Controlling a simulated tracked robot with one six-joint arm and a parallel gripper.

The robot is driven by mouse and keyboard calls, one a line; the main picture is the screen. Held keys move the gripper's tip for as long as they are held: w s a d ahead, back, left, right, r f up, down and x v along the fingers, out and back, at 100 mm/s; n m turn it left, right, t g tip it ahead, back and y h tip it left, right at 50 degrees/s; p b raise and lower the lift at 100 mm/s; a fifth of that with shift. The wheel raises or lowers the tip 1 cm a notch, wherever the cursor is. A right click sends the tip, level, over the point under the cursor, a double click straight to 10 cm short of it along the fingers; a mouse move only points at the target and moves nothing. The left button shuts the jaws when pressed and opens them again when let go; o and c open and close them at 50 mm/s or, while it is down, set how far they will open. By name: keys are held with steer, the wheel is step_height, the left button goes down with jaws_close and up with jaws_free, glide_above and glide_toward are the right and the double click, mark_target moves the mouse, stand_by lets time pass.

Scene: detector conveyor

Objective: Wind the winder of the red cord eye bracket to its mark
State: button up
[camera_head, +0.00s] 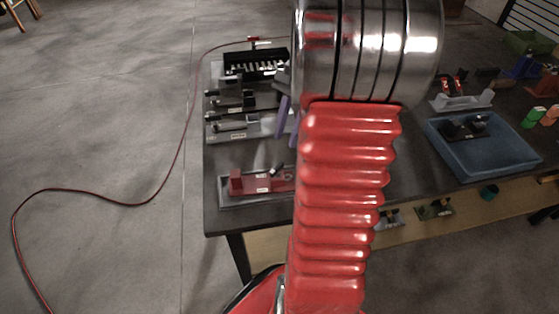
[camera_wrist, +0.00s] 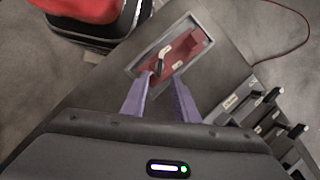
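The red bracket (camera_head: 240,184) sits in a shallow grey tray at the near left corner of the dark table. It also shows in the wrist view (camera_wrist: 194,44), with small pale labels on it. A dark lever-like part with a pale end, seemingly the winder (camera_wrist: 158,67), stands on it. I cannot make out its mark. My gripper (camera_wrist: 161,82) has two purple fingers, apart with nothing between them. In the wrist view their tips point at the bracket's near edge, close to the winder; contact cannot be told. In the head view my arm hides part of the bracket and gripper.
Grey fixtures with dark parts (camera_head: 236,127) stand behind the bracket, with a black slotted unit (camera_head: 256,64) at the back. A red cable (camera_head: 176,158) runs from there across the floor. A blue tray (camera_head: 480,166) lies on the right.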

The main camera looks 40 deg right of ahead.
mark_target(277, 167)
steer(key=x, duration=0.9)
steer(key=shift+f, duration=0.15)
jaws_close()
